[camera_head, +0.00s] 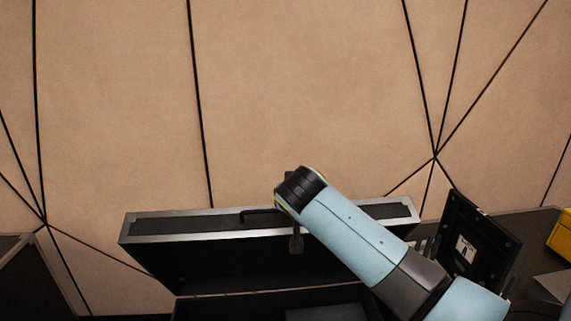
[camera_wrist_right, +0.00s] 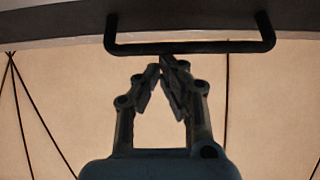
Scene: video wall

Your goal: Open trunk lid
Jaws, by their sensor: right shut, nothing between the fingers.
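The trunk lid (camera_head: 215,262) is black with silver edges and stands raised and tilted above the trunk body (camera_head: 225,293) in the head view. Dark interior shows under it. A black handle (camera_head: 258,212) and a latch (camera_head: 296,243) sit on the lid's edge. My light-blue right arm crosses in front of the lid from the lower right. In the right wrist view my right gripper (camera_wrist_right: 167,62) is shut and empty, its fingertips right by the handle bar (camera_wrist_right: 190,47); I cannot tell whether they touch it. My left gripper is in no view.
A black panel-like object (camera_head: 480,240) stands open to the right of the trunk. A yellow object (camera_head: 562,235) is at the far right edge. Another dark case (camera_head: 30,275) is at the lower left. A tan panelled wall (camera_head: 300,90) rises behind.

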